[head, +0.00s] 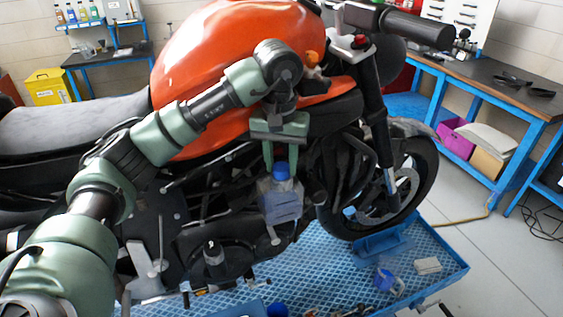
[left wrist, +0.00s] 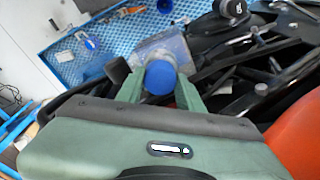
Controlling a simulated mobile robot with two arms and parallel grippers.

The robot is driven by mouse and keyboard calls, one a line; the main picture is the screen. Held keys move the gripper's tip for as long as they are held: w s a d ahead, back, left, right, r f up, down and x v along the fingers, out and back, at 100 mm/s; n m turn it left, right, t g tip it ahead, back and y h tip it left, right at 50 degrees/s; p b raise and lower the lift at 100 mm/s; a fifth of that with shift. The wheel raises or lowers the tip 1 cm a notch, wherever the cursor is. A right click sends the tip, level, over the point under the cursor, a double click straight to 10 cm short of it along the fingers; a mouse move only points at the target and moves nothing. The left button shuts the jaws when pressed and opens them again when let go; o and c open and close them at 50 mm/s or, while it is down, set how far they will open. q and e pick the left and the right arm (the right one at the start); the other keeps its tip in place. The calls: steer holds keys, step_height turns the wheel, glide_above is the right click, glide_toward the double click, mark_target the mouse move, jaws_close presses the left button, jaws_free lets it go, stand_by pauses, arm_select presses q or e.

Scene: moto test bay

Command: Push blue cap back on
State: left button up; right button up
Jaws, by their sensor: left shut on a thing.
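The blue cap (head: 282,171) is between the fingers of my left gripper (head: 282,160), which is shut on it. It sits at the top of a translucent bottle-like reservoir (head: 281,203) beside the motorcycle's engine. In the left wrist view the blue cap (left wrist: 160,77) shows end-on between the two green fingers of my left gripper (left wrist: 160,88), with the clear reservoir (left wrist: 165,46) behind it. I cannot tell whether the cap is fully seated. My right gripper is not in view.
The orange motorcycle (head: 215,60) stands close around my left arm. A blue lift platform (head: 330,270) lies below, with a blue jug (head: 385,279) and a pale block (head: 428,265) on it. A workbench (head: 480,90) stands at the right. The floor at right is mostly clear.

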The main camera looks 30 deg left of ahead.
mark_target(282, 165)
arm_select(q)
steer(key=shift+f, duration=0.15)
stand_by(0.5)
steer(key=o, duration=1.3)
steer(key=shift+o, duration=0.2)
steer(key=o, duration=0.5)
steer(key=shift+r+p, duration=1.45)
steer(key=shift+r, duration=2.1)
